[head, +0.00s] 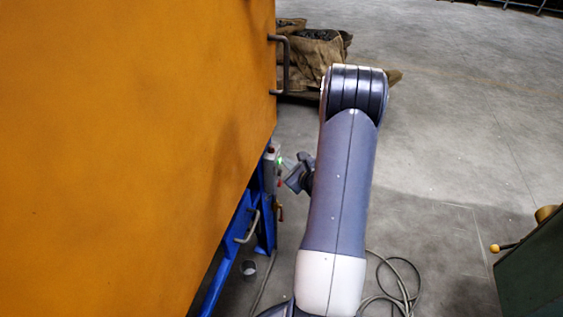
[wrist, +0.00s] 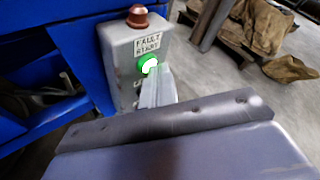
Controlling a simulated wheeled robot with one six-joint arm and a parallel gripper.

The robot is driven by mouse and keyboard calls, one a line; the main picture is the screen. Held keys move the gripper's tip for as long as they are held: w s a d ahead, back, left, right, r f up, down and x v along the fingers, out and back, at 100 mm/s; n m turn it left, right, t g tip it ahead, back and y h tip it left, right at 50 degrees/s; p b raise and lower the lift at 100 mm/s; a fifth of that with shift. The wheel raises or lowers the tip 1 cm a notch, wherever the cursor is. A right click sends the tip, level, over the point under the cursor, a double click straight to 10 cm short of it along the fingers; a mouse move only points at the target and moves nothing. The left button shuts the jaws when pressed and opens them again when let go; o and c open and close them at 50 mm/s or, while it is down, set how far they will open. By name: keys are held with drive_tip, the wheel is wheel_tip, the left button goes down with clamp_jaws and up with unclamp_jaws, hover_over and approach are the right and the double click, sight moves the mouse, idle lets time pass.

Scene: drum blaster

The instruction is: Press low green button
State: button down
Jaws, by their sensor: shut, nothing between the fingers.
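The green button (wrist: 148,64) glows on the front of a grey control box (wrist: 128,60), below a white label. My gripper (wrist: 158,80) is shut and empty. Its fingertips are at the lower right edge of the button in the wrist view and cover part of it. I cannot tell whether they touch it. The lower part of the box front is partly hidden behind the fingers, with some dark lettering beside them. In the head view the box (head: 271,172) is at the edge of the orange machine, with my gripper (head: 288,164) close on its right.
A reddish-brown knob (wrist: 138,16) tops the box. The blue frame (wrist: 60,60) stands behind it. The orange machine (head: 120,150) has a metal handle (head: 285,65). Brown sacks (head: 318,48) lie behind. A grey cable (head: 400,285) lies on the floor; open floor is to the right.

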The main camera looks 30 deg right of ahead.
drive_tip(key=shift+s+d, duration=0.55)
drive_tip(key=shift+s, duration=0.15)
drive_tip(key=shift+s+d+b, duration=0.55)
drive_tip(key=shift+s+d, duration=1.1)
drive_tip(key=shift+s, duration=0.25)
drive_tip(key=shift+w+a, duration=0.1)
drive_tip(key=p, duration=0.1)
drive_tip(key=w+a+p, duration=0.1)
drive_tip(key=p, duration=0.1)
drive_tip(key=shift+w+a+r+p, duration=0.2)
drive_tip(key=shift+w+r+p, duration=0.05)
drive_tip(key=shift+w+p, duration=0.05)
drive_tip(key=shift+p, duration=0.45)
